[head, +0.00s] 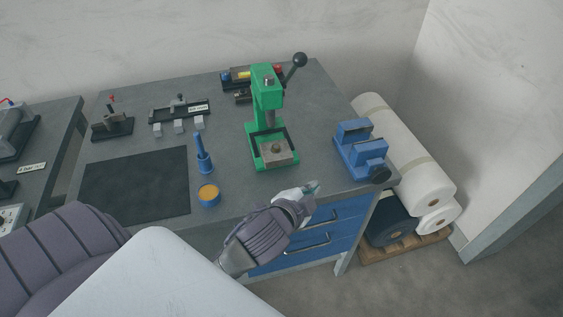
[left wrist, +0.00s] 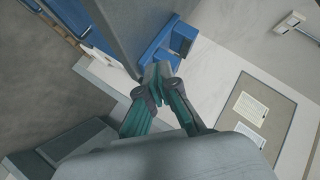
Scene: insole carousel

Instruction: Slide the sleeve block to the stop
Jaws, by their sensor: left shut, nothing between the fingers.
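A dark rail fixture (head: 165,115) with a label and a small knob lies at the back left of the grey workbench. Several small light grey blocks (head: 178,127) sit along its front side. I cannot tell which part is the sleeve block. My left gripper (head: 314,186) is over the bench's front edge, right of centre, far from the rail fixture. In the left wrist view its fingers (left wrist: 159,74) are together with nothing between them. The blue vise (head: 352,134) is right of the gripper and also shows beyond the fingertips in the left wrist view (left wrist: 181,40). My right gripper is not in view.
A green press (head: 264,95) with a raised lever stands mid-bench. A small red-handled clamp (head: 112,125) stands behind the mat.

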